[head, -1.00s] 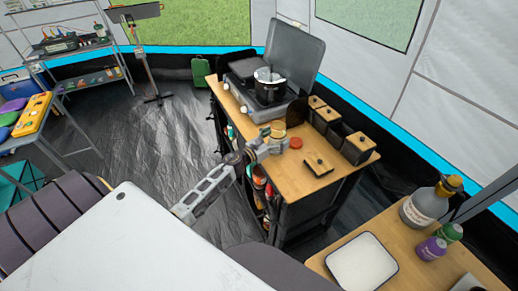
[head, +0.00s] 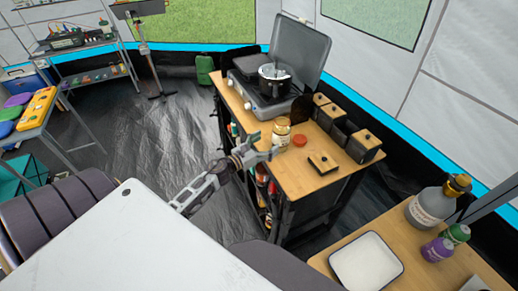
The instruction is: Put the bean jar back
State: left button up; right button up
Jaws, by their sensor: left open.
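A small jar with a gold-coloured lid (head: 282,127), which looks like the bean jar, stands upright on the wooden top of the kitchen unit (head: 290,176), near its left edge. My left gripper (head: 266,146) is open and empty just left of and in front of the jar, its fingers pointing toward it. A small gap seems to show between fingers and jar. My right gripper is not in view. A row of dark canisters with wooden lids (head: 364,145) stands along the right edge; one of them looks uncovered.
A wooden lid with a black knob (head: 322,162) and a red round lid (head: 300,140) lie near the jar. A stove (head: 256,92) with a pot (head: 273,77) stands behind. Shelves below hold several jars. A white tray (head: 366,262) lies at lower right.

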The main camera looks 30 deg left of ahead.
pick_arm(q)
jog(key=shift+b+v, duration=0.35)
jog(key=shift+v, duration=1.4)
